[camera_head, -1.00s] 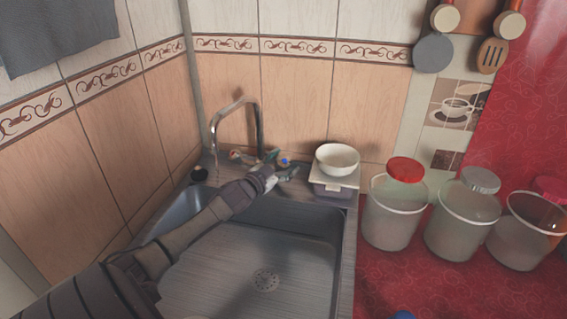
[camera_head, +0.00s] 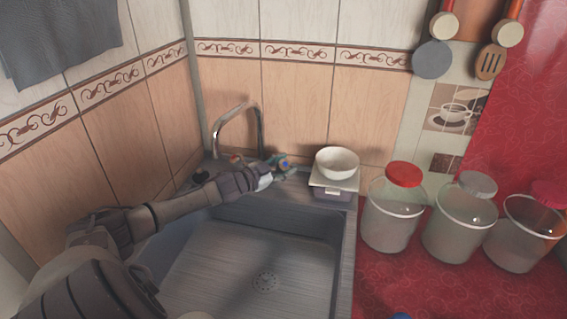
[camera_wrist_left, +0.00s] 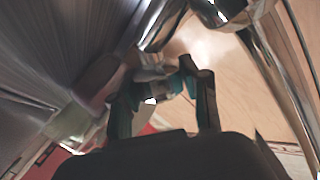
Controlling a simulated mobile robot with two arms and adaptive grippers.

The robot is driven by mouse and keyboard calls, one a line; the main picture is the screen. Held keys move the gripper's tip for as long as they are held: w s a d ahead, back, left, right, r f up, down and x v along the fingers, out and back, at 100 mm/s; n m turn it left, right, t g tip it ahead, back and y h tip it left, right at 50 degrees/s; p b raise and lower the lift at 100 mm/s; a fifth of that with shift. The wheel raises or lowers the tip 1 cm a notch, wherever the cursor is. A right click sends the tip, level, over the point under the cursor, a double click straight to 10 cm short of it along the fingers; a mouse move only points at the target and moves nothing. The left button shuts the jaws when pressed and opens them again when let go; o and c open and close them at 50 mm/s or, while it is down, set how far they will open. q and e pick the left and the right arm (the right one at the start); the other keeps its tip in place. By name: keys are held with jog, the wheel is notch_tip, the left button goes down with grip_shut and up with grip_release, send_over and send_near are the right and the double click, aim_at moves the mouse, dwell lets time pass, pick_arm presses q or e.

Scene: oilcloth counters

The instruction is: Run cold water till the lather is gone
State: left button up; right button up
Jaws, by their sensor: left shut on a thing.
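The chrome tap (camera_head: 237,110) stands at the back of the steel sink (camera_head: 250,250), with a red-marked knob (camera_head: 236,159) and a blue-marked knob (camera_head: 285,163). My left gripper (camera_head: 279,166) is shut on the blue-marked knob, right of the spout. In the left wrist view its fingers (camera_wrist_left: 162,98) close around the knob (camera_wrist_left: 155,74), with the chrome tap body (camera_wrist_left: 160,25) beyond. I cannot make out whether water runs from the spout. No lather shows in the visible part of the basin; my arm hides its left part. My right gripper is not in view.
A white bowl (camera_head: 337,162) sits on a small container (camera_head: 332,189) close right of my left gripper. Several lidded jars (camera_head: 392,215) stand on the red oilcloth counter (camera_head: 440,285). The tiled wall (camera_head: 300,110) is close behind the tap. The basin's middle is empty.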

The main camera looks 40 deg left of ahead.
pick_arm(q)
jog(key=shift+d+h, duration=0.1)
jog(key=shift+h, duration=0.3)
jog(key=o, duration=1.2)
jog(key=shift+m, duration=0.3)
jog(key=shift+c, duration=0.2)
jog(key=shift+d+f+y, duration=0.1)
jog(key=shift+y, duration=0.2)
